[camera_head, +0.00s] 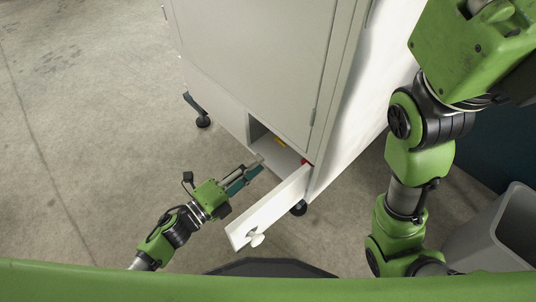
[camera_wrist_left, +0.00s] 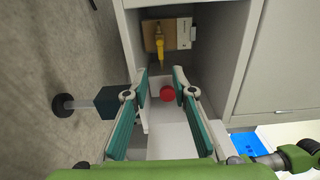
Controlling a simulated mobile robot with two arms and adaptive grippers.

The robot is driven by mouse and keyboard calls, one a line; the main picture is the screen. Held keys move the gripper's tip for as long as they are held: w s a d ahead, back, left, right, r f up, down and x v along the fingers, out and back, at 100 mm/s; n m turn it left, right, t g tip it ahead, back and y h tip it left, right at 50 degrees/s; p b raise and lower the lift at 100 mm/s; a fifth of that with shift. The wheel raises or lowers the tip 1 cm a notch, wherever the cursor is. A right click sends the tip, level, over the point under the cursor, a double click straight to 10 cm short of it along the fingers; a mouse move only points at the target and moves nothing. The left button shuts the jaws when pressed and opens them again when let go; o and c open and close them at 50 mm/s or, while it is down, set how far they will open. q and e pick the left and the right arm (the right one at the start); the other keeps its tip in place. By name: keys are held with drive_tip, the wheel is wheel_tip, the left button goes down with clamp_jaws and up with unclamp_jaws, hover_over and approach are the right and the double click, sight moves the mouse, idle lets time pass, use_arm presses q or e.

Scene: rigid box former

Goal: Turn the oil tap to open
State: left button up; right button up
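A small yellow lever-like part (camera_wrist_left: 159,42), which looks like the oil tap, is inside the low open compartment of the grey cabinet; it also shows as a small yellow patch in the head view (camera_head: 281,142). A red round piece (camera_wrist_left: 167,93) lies nearer, seen between my fingers in the left wrist view. My left gripper (camera_head: 257,170) is at the compartment mouth. In the left wrist view (camera_wrist_left: 162,77) its two fingers are spread, with nothing held, and the yellow part is beyond the tips. My right gripper is not in view.
The tall grey cabinet (camera_head: 245,60) stands on black casters (camera_head: 203,122). A white panel with a round knob (camera_head: 270,208) sticks out from the compartment, right of my left gripper. A grey bin (camera_head: 500,235) is at lower right. The floor at left is clear.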

use_arm(q)
drive_tip(key=shift+v, duration=1.65)
